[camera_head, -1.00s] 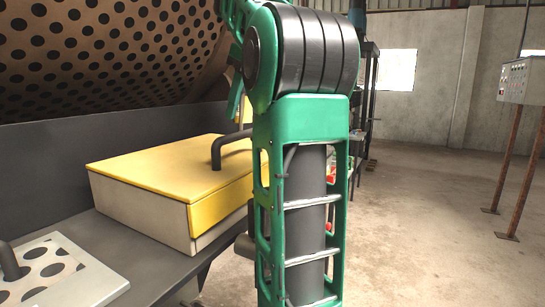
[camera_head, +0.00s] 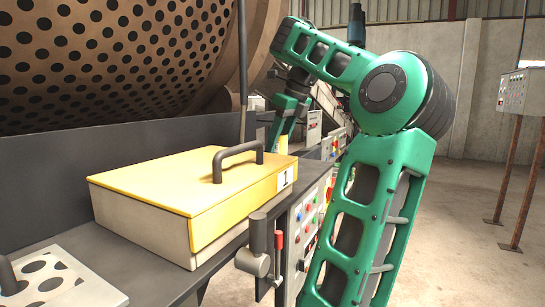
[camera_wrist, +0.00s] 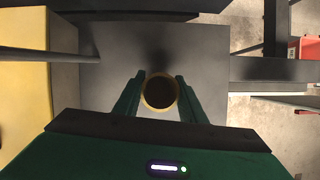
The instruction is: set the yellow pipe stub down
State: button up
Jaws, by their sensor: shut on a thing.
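The yellow pipe stub (camera_wrist: 160,107) shows in the wrist view as a round, hollow end with a dark inside and a thin yellow rim. My gripper (camera_wrist: 160,88) is shut on it, with one green finger on each side. A flat dark grey shelf (camera_wrist: 205,45) lies under it. The gap between stub and shelf cannot be told.
The yellow-lidded box (camera_head: 180,190) with a dark handle stands on the grey ledge; its yellow lid fills the left of the wrist view (camera_wrist: 22,85). The perforated drum (camera_head: 110,60) rises behind. A button panel (camera_head: 308,215) is on the ledge's front. A dark rod (camera_wrist: 50,54) crosses the wrist view's left.

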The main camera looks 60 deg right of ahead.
aim_at(284, 135)
jog(key=shift+f, duration=1.65)
jog(key=o, duration=1)
jog(key=shift+o, duration=0.2)
jog(key=v, duration=1.2)
